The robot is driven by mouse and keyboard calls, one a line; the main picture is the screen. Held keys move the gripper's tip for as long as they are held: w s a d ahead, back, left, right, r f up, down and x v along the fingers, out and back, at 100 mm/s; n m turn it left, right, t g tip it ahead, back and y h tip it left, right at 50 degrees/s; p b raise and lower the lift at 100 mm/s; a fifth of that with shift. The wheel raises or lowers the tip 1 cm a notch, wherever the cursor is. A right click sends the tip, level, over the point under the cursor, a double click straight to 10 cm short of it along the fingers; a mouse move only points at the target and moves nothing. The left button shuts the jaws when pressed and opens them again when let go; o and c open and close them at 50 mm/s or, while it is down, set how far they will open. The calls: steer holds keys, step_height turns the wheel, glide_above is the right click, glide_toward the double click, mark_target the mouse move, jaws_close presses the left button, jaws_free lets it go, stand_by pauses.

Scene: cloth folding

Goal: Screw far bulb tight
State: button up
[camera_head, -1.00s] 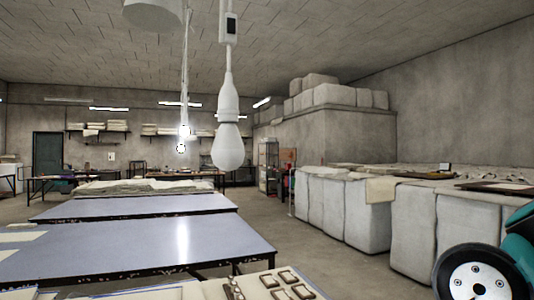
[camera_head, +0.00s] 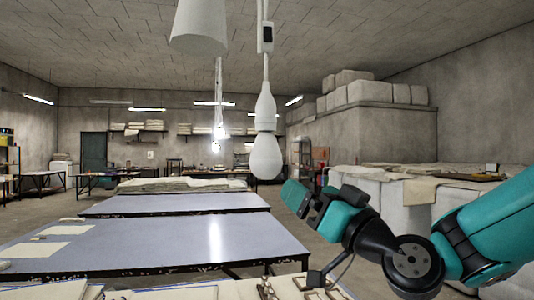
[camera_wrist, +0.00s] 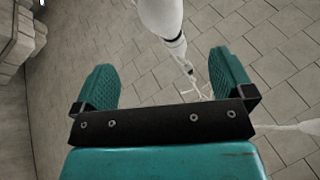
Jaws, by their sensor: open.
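A white, unlit bulb (camera_head: 266,156) hangs close by in the head view, under a white socket (camera_head: 266,108) on a cord. Farther back, small glowing bulbs (camera_head: 216,147) hang on thin cords left of it. My gripper (camera_head: 294,197) is below and right of the near bulb, apart from it. In the wrist view its teal jaws (camera_wrist: 165,84) are wide apart with no bulb between them. A white hanging lamp (camera_wrist: 162,18) with a dark ring shows beyond the jaws, cut off by the top edge. Which bulb it belongs to is unclear.
A white lamp shade (camera_head: 198,30) hangs at the upper left, near the bulb cord. Large blue-grey tables (camera_head: 150,243) fill the lower left. Wrapped white bales (camera_head: 405,200) stand at the right, partly behind my arm. Open air surrounds the near bulb.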

mark_target(277, 167)
steer(key=p+x, duration=1)
steer(key=x, duration=0.3)
steer(key=shift+w+a+r+p, duration=0.15)
steer(key=shift+a+r+p, duration=0.05)
steer(key=shift+r+p, duration=0.2)
steer(key=shift+w+a, duration=0.3)
steer(key=shift+w, duration=0.05)
steer(key=shift+f, duration=0.1)
steer(key=c, duration=0.9)
